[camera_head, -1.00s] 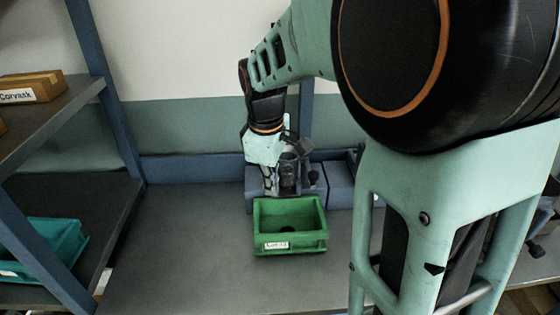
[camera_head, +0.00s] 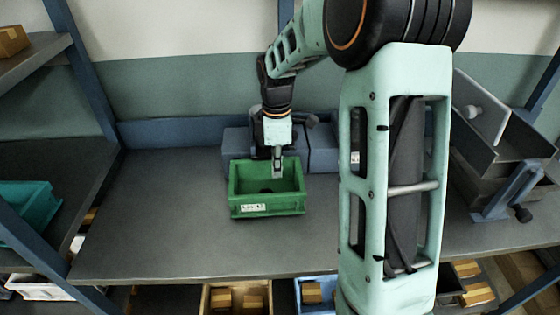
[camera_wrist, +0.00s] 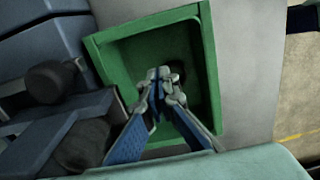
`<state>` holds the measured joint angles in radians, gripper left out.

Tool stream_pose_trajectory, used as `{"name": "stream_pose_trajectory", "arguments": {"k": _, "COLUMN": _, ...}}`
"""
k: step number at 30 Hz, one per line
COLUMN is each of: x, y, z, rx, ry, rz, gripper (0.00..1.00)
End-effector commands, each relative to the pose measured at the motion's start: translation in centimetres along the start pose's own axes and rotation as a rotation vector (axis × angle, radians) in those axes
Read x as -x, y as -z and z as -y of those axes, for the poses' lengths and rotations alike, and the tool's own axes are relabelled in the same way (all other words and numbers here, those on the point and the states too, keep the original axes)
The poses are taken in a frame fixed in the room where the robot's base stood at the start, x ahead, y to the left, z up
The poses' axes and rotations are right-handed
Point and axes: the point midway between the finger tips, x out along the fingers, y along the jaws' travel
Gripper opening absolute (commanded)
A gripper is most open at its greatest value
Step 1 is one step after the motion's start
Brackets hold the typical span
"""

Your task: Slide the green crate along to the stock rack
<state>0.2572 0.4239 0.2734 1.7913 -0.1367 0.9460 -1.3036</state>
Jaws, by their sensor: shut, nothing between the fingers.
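The green crate (camera_head: 267,208) stands upright on the grey bench top, with a white label on its front wall. My gripper (camera_head: 277,175) points down at the crate, its fingers shut and empty. In the wrist view the fingertips (camera_wrist: 158,75) appear over the inside of the crate (camera_wrist: 208,60); how deep they reach is unclear. A small dark round thing (camera_wrist: 178,73) lies in the crate beside the fingertips, partly hidden by them. A shelf rack (camera_head: 85,75) with blue posts stands at the left; I cannot tell whether it is the stock rack.
Blue-grey blocks with dark knobs (camera_head: 323,150) stand right behind the crate. A teal crate (camera_head: 30,212) sits on the left rack. A grey metal machine (camera_head: 495,165) is at the right. The bench (camera_head: 150,220) is clear left of the green crate.

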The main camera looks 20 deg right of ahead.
Motion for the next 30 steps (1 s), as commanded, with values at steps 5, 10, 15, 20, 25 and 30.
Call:
{"name": "stream_pose_trajectory", "arguments": {"k": 5, "x": -4.1, "y": 0.0, "z": 0.1, "rx": 0.000, "ry": 0.004, "rz": 0.001, "gripper": 0.00}}
{"name": "stream_pose_trajectory", "arguments": {"k": 10, "x": -5.0, "y": -1.8, "z": 0.0, "rx": -0.006, "ry": -0.001, "rz": 0.001, "gripper": 0.00}}
{"name": "stream_pose_trajectory", "arguments": {"k": 15, "x": -5.1, "y": -3.5, "z": 0.0, "rx": -0.003, "ry": -0.001, "rz": 0.000, "gripper": 0.00}}
{"name": "stream_pose_trajectory", "arguments": {"k": 20, "x": -5.1, "y": -4.0, "z": 0.0, "rx": -0.002, "ry": -0.001, "rz": 0.000, "gripper": 0.00}}
{"name": "stream_pose_trajectory", "arguments": {"k": 25, "x": -5.1, "y": -4.0, "z": 0.0, "rx": -0.001, "ry": -0.001, "rz": 0.000, "gripper": 0.00}}
{"name": "stream_pose_trajectory", "arguments": {"k": 30, "x": -5.1, "y": -4.4, "z": 0.0, "rx": -0.003, "ry": -0.001, "rz": 0.000, "gripper": 0.00}}
